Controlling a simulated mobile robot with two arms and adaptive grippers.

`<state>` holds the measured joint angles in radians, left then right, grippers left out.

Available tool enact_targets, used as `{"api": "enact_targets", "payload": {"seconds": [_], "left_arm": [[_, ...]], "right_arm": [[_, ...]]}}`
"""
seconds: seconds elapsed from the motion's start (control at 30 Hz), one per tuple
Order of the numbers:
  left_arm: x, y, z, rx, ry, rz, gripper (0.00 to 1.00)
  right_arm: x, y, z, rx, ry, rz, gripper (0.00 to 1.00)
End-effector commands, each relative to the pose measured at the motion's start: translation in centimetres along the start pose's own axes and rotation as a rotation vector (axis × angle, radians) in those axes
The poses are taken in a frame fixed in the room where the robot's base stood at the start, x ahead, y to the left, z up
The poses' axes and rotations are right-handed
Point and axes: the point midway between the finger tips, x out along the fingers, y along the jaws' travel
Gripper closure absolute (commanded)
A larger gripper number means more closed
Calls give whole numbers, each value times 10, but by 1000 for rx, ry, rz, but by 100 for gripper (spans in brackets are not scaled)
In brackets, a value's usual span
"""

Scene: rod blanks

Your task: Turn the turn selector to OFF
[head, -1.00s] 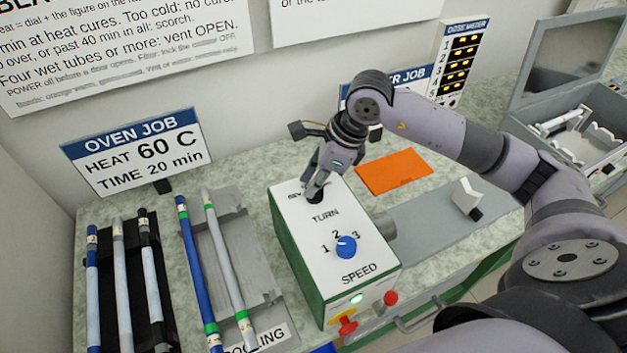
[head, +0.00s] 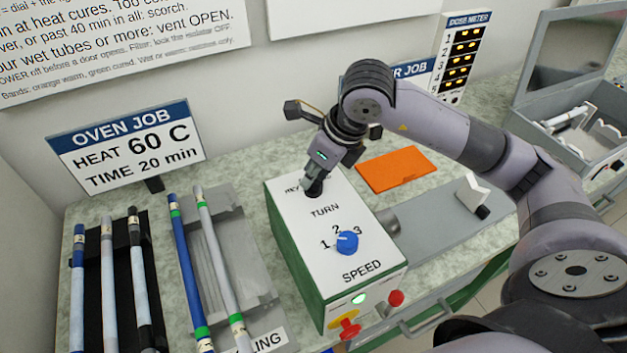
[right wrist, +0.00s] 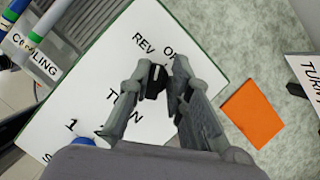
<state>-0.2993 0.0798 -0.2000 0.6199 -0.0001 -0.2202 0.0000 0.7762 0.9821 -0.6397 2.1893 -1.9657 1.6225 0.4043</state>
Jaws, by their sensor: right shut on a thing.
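The turn selector (right wrist: 156,82) is a small black knob on the white top of the green control box (head: 295,253), above the word TURN. My right gripper (right wrist: 162,68) points down at it, with a finger on each side, and is shut on it. A pale mark shows on the knob, on the side towards the REV and partly hidden OFF labels in the right wrist view; I cannot tell exactly which it points at. My left gripper is not in view.
A blue speed knob (head: 347,243) sits nearer on the same box, with a green light (head: 359,299) and a red button (head: 396,298) on its front. Racks with rods (head: 135,285) stand left. An orange sheet (head: 398,169) lies right of the box.

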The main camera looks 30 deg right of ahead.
Motion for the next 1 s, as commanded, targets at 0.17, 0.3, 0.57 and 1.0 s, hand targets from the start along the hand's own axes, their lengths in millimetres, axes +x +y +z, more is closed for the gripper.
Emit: {"api": "enact_targets", "payload": {"seconds": [0.17, 0.3, 0.57, 1.0], "left_arm": [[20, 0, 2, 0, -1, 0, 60], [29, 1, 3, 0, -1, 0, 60], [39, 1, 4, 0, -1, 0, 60], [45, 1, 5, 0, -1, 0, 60]], "right_arm": [[8, 7, -4, 142, 10, -45, 100], [7, 7, -4, 254, 11, -91, 100], [6, 6, -3, 414, 12, -158, 100], [5, 6, -2, 522, 13, -202, 100]]}}
